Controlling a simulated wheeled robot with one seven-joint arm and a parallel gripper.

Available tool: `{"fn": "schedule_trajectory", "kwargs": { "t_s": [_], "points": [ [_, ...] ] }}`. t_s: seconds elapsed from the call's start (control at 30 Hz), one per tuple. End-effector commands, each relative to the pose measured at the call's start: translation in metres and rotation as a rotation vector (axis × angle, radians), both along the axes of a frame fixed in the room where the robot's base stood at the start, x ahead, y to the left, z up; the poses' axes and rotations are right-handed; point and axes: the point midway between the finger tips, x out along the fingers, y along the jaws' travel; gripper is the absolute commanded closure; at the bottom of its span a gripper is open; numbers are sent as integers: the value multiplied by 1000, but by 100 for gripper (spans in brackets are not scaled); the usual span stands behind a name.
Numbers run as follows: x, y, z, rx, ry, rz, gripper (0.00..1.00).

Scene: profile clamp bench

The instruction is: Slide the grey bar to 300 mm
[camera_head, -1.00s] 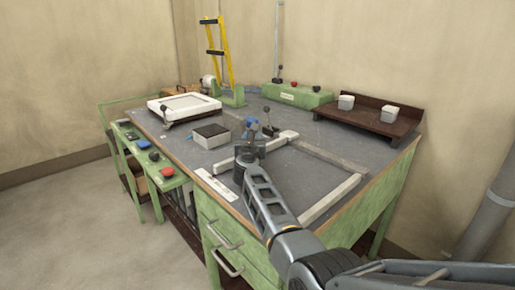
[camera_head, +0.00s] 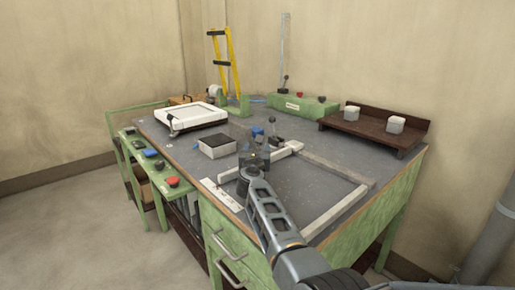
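Several pale bars lie on the dark bench top. A short whitish-grey bar (camera_head: 287,152) runs from beside my gripper toward the back right. A longer grey bar (camera_head: 338,169) runs from near its far end to the right. Another pale bar (camera_head: 336,210) lies along the bench's right front. I cannot tell for sure which one the task means. My gripper (camera_head: 251,168) points down at the near end of the short bar; its fingers are hidden, so its opening and any contact are unclear. A white printed strip (camera_head: 221,194) lies at the front edge, its marks too small to read.
A small blue-knobbed lever (camera_head: 258,134) and a black-knobbed one (camera_head: 272,125) stand just behind my gripper. A black-topped white block (camera_head: 217,146) is to the left. A white framed tray (camera_head: 190,117), green control box (camera_head: 299,106) and brown shelf (camera_head: 372,128) stand farther back.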

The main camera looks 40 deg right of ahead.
Motion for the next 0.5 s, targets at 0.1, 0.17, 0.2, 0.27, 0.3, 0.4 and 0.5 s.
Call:
{"fn": "schedule_trajectory", "kwargs": {
  "t_s": [0.1,0.17,0.2,0.27,0.3,0.4,0.5],
  "points": [
    [-13,13,3,-1,0,2,39],
    [-20,20,2,-1,1,2,39],
    [-25,24,2,-1,1,1,39],
    [-32,30,2,-1,1,1,39],
    [-36,33,1,-1,1,1,39],
    [-44,40,1,-1,1,0,39],
    [-49,44,1,-1,1,-1,39]
  ]
}}
